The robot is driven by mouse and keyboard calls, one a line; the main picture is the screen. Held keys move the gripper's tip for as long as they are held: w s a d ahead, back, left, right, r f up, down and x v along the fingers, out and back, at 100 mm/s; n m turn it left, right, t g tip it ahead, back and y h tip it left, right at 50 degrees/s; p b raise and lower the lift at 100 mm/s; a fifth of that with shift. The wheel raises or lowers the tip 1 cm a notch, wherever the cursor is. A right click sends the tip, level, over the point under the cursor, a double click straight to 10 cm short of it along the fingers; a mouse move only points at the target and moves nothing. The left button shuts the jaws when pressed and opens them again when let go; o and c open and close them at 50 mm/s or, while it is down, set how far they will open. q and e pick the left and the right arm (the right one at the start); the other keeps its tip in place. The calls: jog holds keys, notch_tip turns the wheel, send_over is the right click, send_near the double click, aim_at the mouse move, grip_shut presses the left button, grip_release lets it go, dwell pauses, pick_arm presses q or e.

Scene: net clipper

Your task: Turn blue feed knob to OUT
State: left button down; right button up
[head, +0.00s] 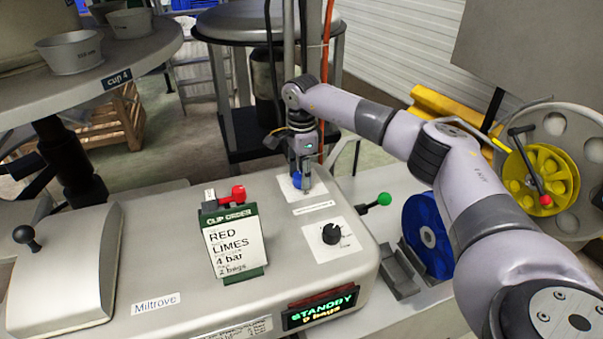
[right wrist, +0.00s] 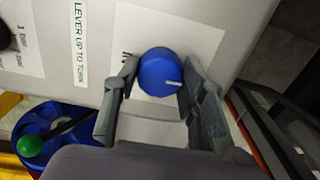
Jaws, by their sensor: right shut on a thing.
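The blue feed knob (head: 298,180) sits on a white label plate (head: 290,192) on top of the grey machine. In the right wrist view the blue knob (right wrist: 159,72) has a pale pointer mark at its lower right. My right gripper (head: 302,180) comes down over the knob from above. In the right wrist view its two fingers (right wrist: 155,85) stand either side of the knob, closed on it. The print on the plate is mostly hidden, so I cannot read which position the mark faces. My left gripper is not in view.
A black dial (head: 331,234) and a green-balled lever (head: 383,200) are near the knob. The display (head: 320,308) reads STANDBY. A blue reel (head: 428,236) and yellow reel (head: 540,180) are at the right.

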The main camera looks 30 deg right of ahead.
jog(key=o, duration=1.2)
jog(key=shift+c, duration=0.2)
jog(key=shift+r, duration=0.1)
notch_tip(320, 180, up, 12)
